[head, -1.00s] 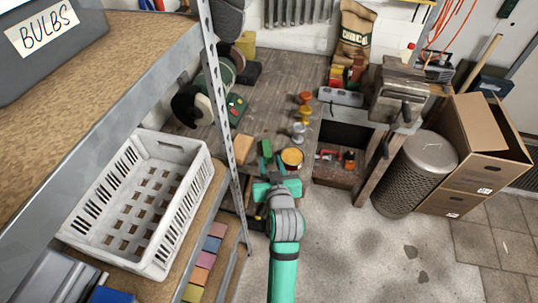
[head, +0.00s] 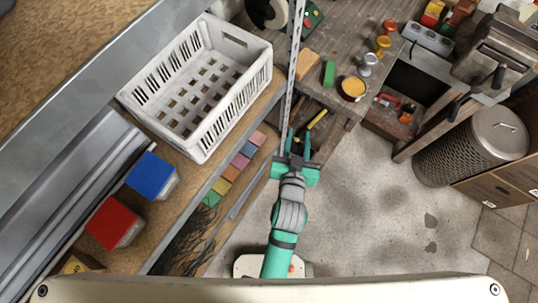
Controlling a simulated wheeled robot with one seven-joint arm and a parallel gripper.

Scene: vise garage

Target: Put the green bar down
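The green bar (head: 329,73) rests on the grey wooden workbench (head: 345,35), near its front edge. It lies between a tan wooden block (head: 308,65) on its left and a round tin with a yellow-orange top (head: 353,88) on its right. My gripper (head: 299,134) is below the bench edge in the picture, clearly apart from the bar. Its two teal fingers look spread, with nothing seen between them.
A metal shelf post (head: 292,75) stands close by my gripper. A white crate (head: 205,85) sits on the shelf at left, with red (head: 112,222) and blue (head: 151,175) boxes nearby. A metal bin (head: 470,145) stands right. Open floor (head: 370,200) lies between.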

